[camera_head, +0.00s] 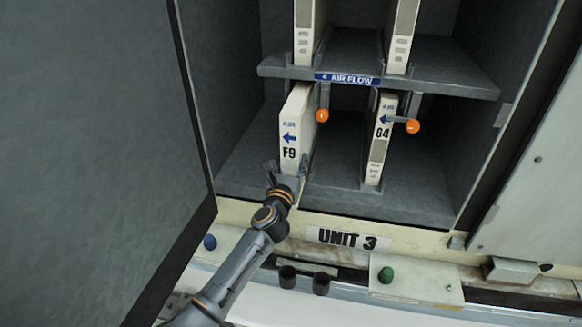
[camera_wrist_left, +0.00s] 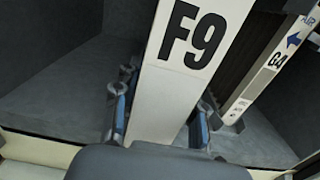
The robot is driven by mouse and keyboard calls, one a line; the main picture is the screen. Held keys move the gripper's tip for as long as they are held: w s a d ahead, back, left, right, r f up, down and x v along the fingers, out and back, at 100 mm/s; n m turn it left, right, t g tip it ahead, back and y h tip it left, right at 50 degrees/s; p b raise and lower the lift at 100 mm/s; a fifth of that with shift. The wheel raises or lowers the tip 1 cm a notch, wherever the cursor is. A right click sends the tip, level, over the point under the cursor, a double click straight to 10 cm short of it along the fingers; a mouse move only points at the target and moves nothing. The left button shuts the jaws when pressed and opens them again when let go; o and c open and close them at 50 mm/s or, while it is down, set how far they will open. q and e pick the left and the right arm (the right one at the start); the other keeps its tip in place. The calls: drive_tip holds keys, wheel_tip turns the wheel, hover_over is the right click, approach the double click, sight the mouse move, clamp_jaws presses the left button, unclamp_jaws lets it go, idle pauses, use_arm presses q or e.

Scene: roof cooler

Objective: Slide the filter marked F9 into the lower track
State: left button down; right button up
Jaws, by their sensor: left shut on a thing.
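The filter marked F9 (camera_head: 291,140) stands upright, partly inside the lower left track of the cabinet, its front edge sticking out toward me. Its blue arrow points left. My left gripper (camera_head: 285,178) is shut on the lower front part of the F9 filter. In the left wrist view, the fingers (camera_wrist_left: 160,115) lie on both sides of the filter (camera_wrist_left: 185,70) below the F9 letters. How deep the filter sits in the track is hard to tell. My right gripper is not in view.
The filter marked G4 (camera_head: 379,135) stands in the lower right slot. Orange-knobbed levers (camera_head: 322,115) and (camera_head: 412,126) hang below the shelf (camera_head: 440,75) with the AIR FLOW label. Two upper filters (camera_head: 304,30) stand above. A grey door (camera_head: 90,120) is at left. The UNIT 3 sill (camera_head: 400,243) runs below.

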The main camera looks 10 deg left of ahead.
use_arm(q)
drive_tip(key=shift+w+b, duration=0.65)
drive_tip(key=shift+w, duration=1.3)
drive_tip(key=shift+r, duration=0.1)
drive_tip(key=w+b, duration=0.5)
drive_tip(key=w, duration=0.2)
drive_tip(key=shift+d, duration=0.2)
